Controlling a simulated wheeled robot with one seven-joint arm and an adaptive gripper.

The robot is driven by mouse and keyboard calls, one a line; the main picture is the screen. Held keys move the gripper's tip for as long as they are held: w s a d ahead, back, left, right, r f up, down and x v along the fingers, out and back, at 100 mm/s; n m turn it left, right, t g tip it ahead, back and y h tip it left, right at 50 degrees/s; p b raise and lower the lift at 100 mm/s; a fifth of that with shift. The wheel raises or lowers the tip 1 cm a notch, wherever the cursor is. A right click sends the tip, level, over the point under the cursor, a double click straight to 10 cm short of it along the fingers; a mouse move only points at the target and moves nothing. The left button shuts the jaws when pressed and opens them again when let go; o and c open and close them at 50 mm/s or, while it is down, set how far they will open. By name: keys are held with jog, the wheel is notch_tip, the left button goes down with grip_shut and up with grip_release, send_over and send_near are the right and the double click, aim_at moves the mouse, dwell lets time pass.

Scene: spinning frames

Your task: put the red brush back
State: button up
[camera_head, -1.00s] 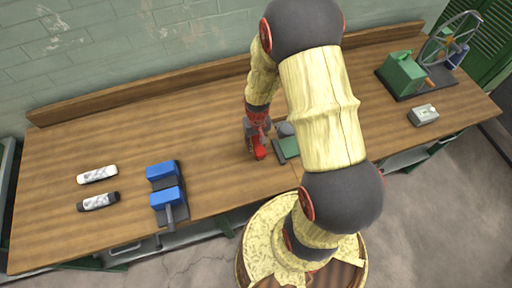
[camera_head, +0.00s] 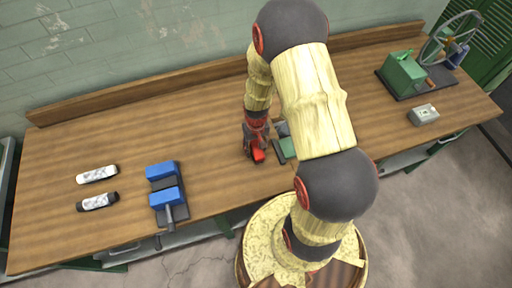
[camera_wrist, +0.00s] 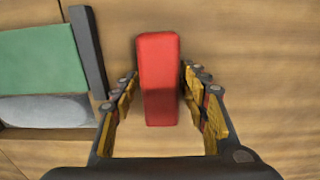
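The red brush (camera_wrist: 158,50) shows as a plain red block, lying on the wooden bench in the middle of the wrist view. My gripper (camera_wrist: 160,82) is open, with one finger on each side of the brush's near part and a small gap on both sides. In the head view the red brush (camera_head: 258,156) shows just below my gripper (camera_head: 255,146). My gripper hides part of it there. I cannot tell how high the fingertips are above the bench.
A green item with a grey part (camera_head: 287,148) lies close beside my gripper, partly hidden by my arm. A blue vise (camera_head: 164,187), a white bottle (camera_head: 97,174) and a black-ended one (camera_head: 97,202) are at left. A green machine (camera_head: 403,74) and small box (camera_head: 424,114) are at right.

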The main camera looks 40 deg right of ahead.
jog(key=shift+o, duration=0.4)
notch_tip(320, 180, up, 12)
notch_tip(320, 180, up, 17)
jog(key=n+t, duration=0.1)
jog(key=t, duration=0.1)
send_over(256, 147)
jog(key=a, duration=0.5)
jog(key=s+a+r+n+t, duration=0.2)
jog(key=s+a+r, duration=0.5)
jog(key=s+r, duration=0.5)
jog(key=shift+r+t+p, duration=0.4)
jog(key=shift+r+t, duration=0.35)
jog(key=shift+t, duration=0.05)
jog(key=shift+f, duration=0.1)
notch_tip(256, 147, down, 13)
jog(key=b, duration=1.3)
